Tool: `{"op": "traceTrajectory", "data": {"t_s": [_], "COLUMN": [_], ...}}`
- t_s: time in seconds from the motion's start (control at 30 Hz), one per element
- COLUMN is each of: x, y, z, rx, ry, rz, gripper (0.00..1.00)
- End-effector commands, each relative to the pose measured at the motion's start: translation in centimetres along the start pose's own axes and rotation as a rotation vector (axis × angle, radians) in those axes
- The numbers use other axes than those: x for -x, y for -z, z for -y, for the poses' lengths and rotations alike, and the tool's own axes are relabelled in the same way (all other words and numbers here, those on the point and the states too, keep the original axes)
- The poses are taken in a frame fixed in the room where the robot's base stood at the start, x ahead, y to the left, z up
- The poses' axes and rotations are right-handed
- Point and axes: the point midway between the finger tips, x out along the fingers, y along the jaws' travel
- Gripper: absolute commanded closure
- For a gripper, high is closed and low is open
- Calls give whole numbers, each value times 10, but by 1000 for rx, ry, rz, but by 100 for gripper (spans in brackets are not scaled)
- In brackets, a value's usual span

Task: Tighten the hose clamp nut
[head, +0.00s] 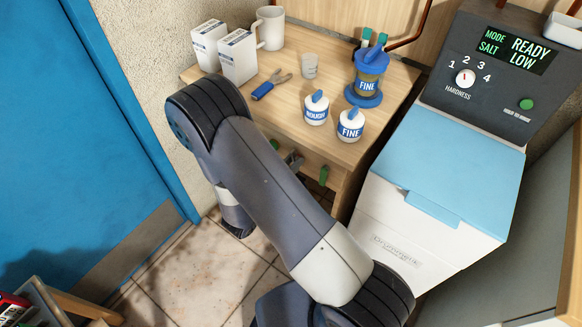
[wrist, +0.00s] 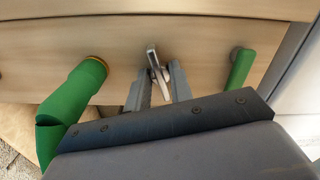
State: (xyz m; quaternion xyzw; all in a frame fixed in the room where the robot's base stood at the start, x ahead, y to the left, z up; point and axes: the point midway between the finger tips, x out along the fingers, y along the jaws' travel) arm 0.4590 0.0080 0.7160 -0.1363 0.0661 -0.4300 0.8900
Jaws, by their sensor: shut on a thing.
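In the wrist view my gripper (wrist: 160,80) points at a wooden front panel, its two grey fingers closed on a small shiny metal piece (wrist: 152,54). A shorter green part (wrist: 241,68) is on the panel to the right. In the head view my gripper (head: 293,160) is mostly behind my arm, below the tabletop, with the green part (head: 323,175) beside it.
A white softener unit (head: 420,228) stands close at right; a blue door (head: 75,130) is at left.

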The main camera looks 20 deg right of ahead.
Motion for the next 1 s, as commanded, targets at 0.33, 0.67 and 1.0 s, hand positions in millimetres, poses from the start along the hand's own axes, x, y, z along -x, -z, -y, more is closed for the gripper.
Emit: {"op": "traceTrajectory", "data": {"t_s": [0.33,0.67,1.0], "x": [0,0,0], "y": [5,6,6], "z": [-2,-1,-1], "rx": [-333,-648,-972], "ry": [0,-1,-1], "rz": [2,1,1], "gripper": [100,100,100]}}
